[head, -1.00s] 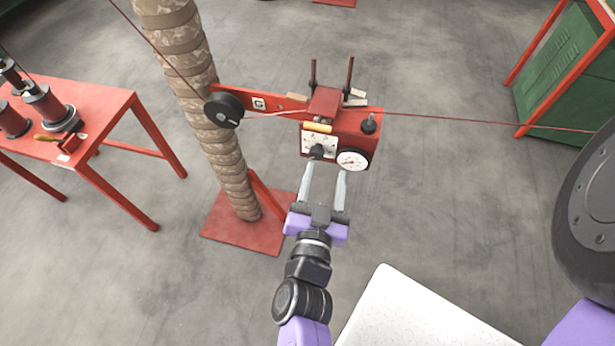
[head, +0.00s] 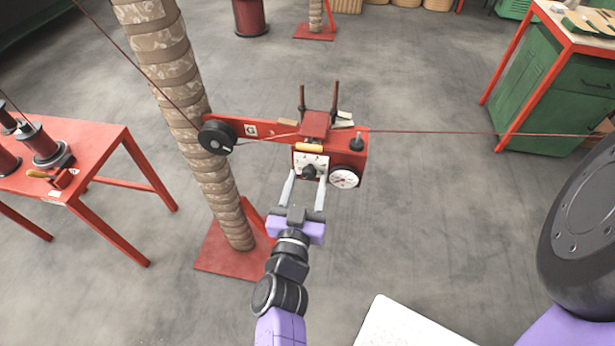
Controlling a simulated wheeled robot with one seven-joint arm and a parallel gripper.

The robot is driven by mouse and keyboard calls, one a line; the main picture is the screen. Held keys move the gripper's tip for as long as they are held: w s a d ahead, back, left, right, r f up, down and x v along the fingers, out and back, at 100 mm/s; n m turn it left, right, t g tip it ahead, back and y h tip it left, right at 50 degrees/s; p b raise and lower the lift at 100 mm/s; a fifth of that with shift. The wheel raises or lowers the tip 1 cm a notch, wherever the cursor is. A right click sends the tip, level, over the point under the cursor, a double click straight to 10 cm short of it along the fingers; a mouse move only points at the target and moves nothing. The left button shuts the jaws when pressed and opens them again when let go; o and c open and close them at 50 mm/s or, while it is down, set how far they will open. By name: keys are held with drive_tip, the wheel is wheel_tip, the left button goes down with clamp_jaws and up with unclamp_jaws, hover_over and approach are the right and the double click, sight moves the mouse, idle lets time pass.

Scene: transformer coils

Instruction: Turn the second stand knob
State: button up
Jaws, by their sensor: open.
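A red tensioning stand head (head: 345,142) stands in the middle of the head view. Its front has a white plate with a black knob (head: 309,171) and a round white gauge (head: 344,178) to the right of it. My gripper (head: 305,176) is open, with its two pale fingers reaching up toward the plate, one on each side of the knob. The fingers hold nothing that I can see. I cannot tell whether the fingertips touch the knob or stop short of it.
A wrapped column (head: 185,120) on a red base (head: 220,250) stands left of the stand. A black pulley (head: 216,138) and a taut red wire (head: 430,132) cross the scene. A red table (head: 105,160) is at left, a green cabinet (head: 545,100) at right.

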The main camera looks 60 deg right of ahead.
drive_tip(key=shift+w+d, duration=0.25)
drive_tip(key=shift+d, duration=0.45)
clamp_jaws()
drive_tip(key=shift+m, duration=0.3)
drive_tip(key=m+p, duration=0.2)
drive_tip(key=m, duration=0.1)
drive_tip(key=m+p, duration=0.1)
drive_tip(key=m, duration=0.5)
drive_tip(key=shift+s+f+p, duration=0.1)
drive_tip(key=shift+p, duration=0.25)
